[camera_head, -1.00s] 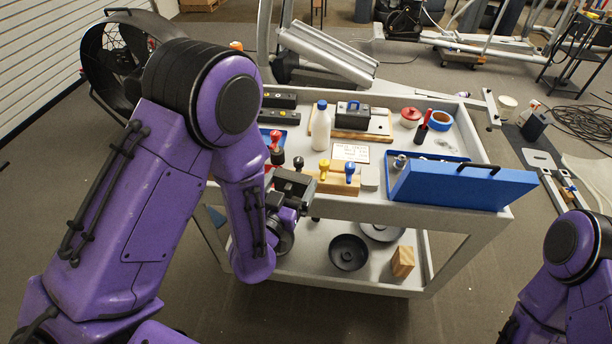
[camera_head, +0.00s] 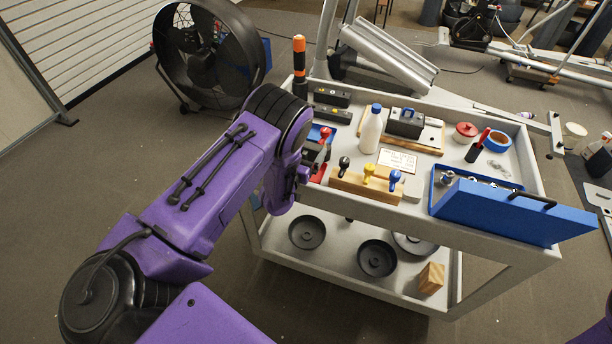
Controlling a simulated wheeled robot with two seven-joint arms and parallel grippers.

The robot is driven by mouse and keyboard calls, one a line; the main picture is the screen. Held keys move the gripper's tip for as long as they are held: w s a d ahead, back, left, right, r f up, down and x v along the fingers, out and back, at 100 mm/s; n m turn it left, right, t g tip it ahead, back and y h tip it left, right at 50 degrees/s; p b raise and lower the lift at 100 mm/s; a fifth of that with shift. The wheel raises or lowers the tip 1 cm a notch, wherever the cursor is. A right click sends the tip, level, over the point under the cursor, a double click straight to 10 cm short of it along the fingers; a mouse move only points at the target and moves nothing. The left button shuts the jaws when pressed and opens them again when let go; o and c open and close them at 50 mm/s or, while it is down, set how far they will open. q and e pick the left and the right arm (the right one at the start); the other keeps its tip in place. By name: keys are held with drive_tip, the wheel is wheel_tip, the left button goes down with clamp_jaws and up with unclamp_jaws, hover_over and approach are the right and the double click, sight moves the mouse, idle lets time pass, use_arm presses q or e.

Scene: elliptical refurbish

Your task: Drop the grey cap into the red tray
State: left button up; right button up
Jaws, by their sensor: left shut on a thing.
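My left gripper (camera_head: 316,158) is at the left end of the trolley's top, just left of the wooden knob block. It is small and partly hidden by my own arm. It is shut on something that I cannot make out. I cannot pick out a grey cap for certain. A small patch of red shows by the gripper, but I cannot tell whether it is the red tray; no whole red tray is visible. My right gripper is not in view.
The grey trolley (camera_head: 455,258) carries a wooden block (camera_head: 352,186) with black, yellow and blue knobs. A white bottle (camera_head: 371,132) stands behind it. An open blue case (camera_head: 510,212) is on the right. A large black fan (camera_head: 205,58) stands on the floor behind left.

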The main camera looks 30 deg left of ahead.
use_arm(q)
wheel_tip(320, 180, down, 3)
drive_tip(key=shift+r+b, duration=0.2)
drive_tip(key=shift+b, duration=0.35)
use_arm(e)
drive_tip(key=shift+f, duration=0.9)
use_arm(q)
drive_tip(key=shift+r, duration=0.1)
drive_tip(key=o, duration=1.4)
drive_tip(key=shift+o, duration=0.2)
drive_tip(key=shift+s+d, duration=0.1)
drive_tip(key=shift+s, duration=0.3)
drive_tip(key=s+d+b, duration=0.1)
drive_tip(key=s+b, duration=0.2)
drive_tip(key=s, duration=0.6)
drive_tip(key=shift+s+d, duration=0.25)
drive_tip(key=shift+s, duration=0.1)
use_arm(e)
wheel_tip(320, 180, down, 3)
